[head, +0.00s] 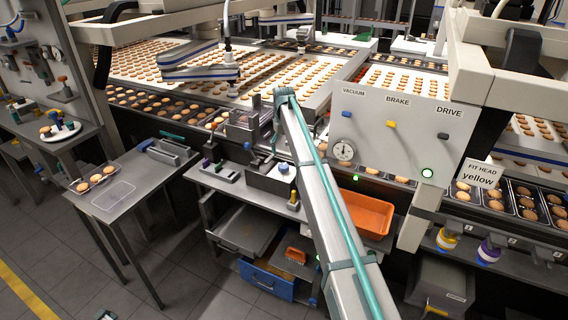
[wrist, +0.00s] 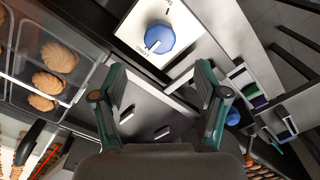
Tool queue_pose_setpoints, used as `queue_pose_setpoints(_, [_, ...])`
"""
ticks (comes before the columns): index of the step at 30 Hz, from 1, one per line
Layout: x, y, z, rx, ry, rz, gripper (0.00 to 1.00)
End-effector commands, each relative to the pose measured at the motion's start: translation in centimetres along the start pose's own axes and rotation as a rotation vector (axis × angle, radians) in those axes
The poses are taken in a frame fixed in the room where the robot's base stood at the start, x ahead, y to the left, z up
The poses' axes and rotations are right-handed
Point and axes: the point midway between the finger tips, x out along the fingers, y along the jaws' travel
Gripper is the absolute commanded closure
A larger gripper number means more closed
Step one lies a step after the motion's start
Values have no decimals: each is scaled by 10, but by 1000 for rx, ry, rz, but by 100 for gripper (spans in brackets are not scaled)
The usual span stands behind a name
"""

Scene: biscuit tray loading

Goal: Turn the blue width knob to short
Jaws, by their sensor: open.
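The blue width knob (wrist: 160,38) sits on a white plate (wrist: 128,30) at the top middle of the wrist view. Its white pointer line slants to the lower left, toward a printed label that seems to read LONG. My fingers are not clear there.
Biscuits in a dark tray (wrist: 20,98) lie at the left of the wrist view. In the head view, a panel (head: 393,155) with switches and a gauge stands right of my arm. An orange bin (head: 366,214) and an open blue drawer (head: 266,281) are below.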

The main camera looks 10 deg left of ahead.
Motion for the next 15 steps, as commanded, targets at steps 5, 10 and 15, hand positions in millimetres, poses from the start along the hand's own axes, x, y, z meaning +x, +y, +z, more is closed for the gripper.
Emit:
queue_pose_setpoints(5, [29, 0, 1, 1, -3, 0, 27])
queue_pose_setpoints(10, [56, 0, 1, 2, -2, 1, 27])
queue_pose_setpoints(15, [76, 0, 0, 2, -1, 1, 27])
